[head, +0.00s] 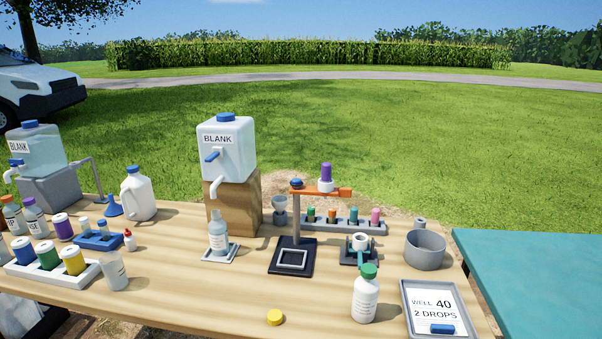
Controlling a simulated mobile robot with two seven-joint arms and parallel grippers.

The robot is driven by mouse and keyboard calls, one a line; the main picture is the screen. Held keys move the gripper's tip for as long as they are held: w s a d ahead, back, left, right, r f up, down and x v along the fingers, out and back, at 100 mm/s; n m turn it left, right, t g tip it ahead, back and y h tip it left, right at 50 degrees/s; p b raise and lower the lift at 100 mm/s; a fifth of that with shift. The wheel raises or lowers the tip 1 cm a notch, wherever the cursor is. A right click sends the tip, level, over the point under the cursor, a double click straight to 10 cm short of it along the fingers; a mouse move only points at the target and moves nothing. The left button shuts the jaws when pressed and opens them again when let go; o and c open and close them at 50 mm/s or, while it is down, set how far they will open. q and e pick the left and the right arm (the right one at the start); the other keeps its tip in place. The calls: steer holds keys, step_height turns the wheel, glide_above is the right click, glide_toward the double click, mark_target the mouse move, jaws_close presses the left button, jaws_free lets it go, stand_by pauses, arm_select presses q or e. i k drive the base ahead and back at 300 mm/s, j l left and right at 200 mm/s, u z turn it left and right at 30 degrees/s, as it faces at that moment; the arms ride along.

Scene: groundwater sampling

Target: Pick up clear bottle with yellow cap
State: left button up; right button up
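A clear bottle (218,240) with a pale label stands upright on a small light pad (221,255), under the spigot of the middle BLANK container. I see no yellow cap on its neck. A loose yellow cap (275,317) lies on the table near the front edge, apart from the bottle. Neither of my grippers is in view.
The BLANK container (227,150) stands on a wooden block (234,200). A white bottle with a green cap (365,299), a grey tray (407,315), a grey bowl (425,250) and a stand with an orange arm (297,225) occupy the right. The front middle of the table is mostly clear.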

mark_target(217, 227)
steer(key=j, duration=0.45)
steer(key=i+j, duration=0.1)
steer(key=j, duration=0.3)
steer(key=j+z, duration=0.25)
steer(key=j, duration=0.45)
steer(key=i, duration=0.05)
